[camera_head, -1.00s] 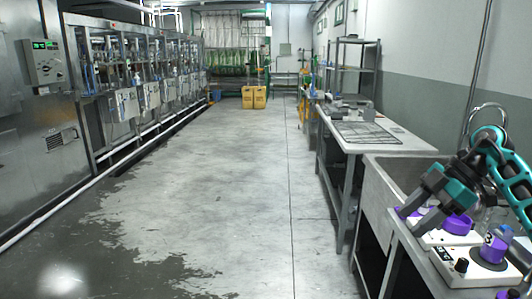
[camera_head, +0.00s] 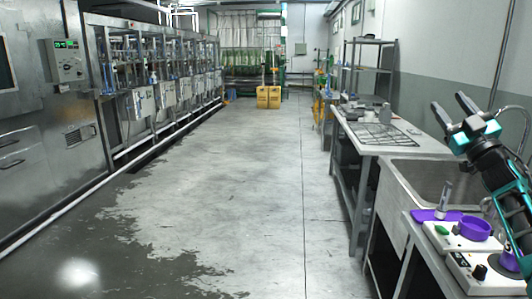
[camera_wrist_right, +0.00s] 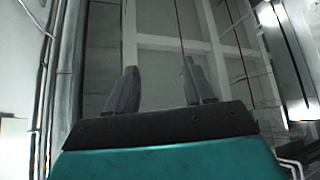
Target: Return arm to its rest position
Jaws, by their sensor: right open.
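My right gripper (camera_head: 452,108) is raised above the sink at the right of the head view. Its two fingers point up and stand apart, with nothing between them. In the right wrist view the open fingers (camera_wrist_right: 158,92) show against the ceiling and upper walls. My right forearm comes in from the right edge, bent upward. My left gripper is not in view.
A table with a wire rack (camera_head: 385,134) stands beyond. The floor (camera_head: 240,180) is clear. Machines line the left.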

